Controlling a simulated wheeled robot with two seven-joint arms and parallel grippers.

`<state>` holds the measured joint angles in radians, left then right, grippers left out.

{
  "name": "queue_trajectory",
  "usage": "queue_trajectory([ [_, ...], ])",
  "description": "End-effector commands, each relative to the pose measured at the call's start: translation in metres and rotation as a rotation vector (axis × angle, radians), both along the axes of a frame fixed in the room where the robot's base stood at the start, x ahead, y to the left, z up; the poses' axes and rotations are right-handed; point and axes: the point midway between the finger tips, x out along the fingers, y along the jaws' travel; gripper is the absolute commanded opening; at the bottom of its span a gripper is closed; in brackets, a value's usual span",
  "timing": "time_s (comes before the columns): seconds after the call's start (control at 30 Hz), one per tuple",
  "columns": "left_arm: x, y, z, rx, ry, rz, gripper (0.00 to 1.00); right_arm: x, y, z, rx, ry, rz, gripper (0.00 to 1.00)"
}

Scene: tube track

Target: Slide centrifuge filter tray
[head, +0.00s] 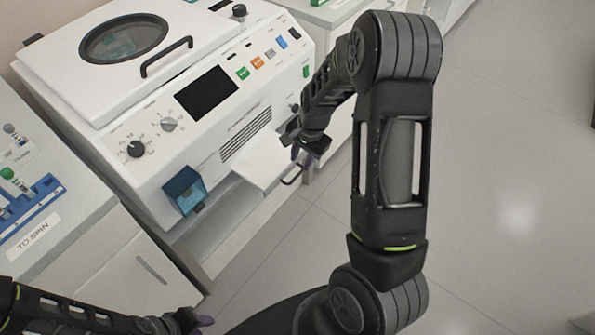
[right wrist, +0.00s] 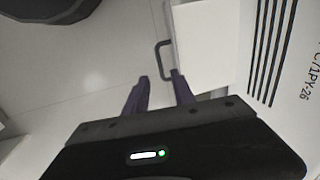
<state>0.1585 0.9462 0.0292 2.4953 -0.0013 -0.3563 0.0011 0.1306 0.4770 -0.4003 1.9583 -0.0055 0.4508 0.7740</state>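The white filter tray (head: 265,160) sticks out from the lower front of the white centrifuge (head: 190,130). Its dark loop handle (head: 293,176) is on the outer end. The right wrist view shows the tray (right wrist: 205,45) and handle (right wrist: 159,57) just beyond my fingertips. My right gripper (head: 307,157) is at the tray's outer end, its purple fingers apart. In the right wrist view, the right gripper (right wrist: 159,76) is empty, with the right finger near the handle's lower end; contact is unclear. My left gripper (head: 203,321) is low in the head view, away from the tray; its opening is unclear.
A blue translucent box (head: 185,190) juts from the centrifuge front, left of the tray. A blue tube rack (head: 30,205) stands on the left counter near a "TO SPIN" label (head: 33,236). Open floor (head: 500,210) lies to the right.

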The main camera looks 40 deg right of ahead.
Motion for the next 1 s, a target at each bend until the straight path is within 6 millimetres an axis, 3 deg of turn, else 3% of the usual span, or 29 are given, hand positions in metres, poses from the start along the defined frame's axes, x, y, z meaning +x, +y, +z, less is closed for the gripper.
queue_trajectory([
  [0.17, 0.0, 0.0, 0.0, 0.0, 0.0, 0.0, 0.33, 0.001, 0.001, -0.009, 0.0, 0.001, 0.002, 0.31],
  [0.6, 0.0, 0.0, 0.0, 0.0, 0.0, 0.0, 0.33, 0.011, 0.005, -0.069, 0.001, 0.002, 0.003, 0.31],
  [1.0, 0.0, 0.0, 0.0, 0.0, 0.0, 0.0, 0.33, 0.013, 0.005, -0.078, -0.001, 0.0, 0.003, 0.3],
])
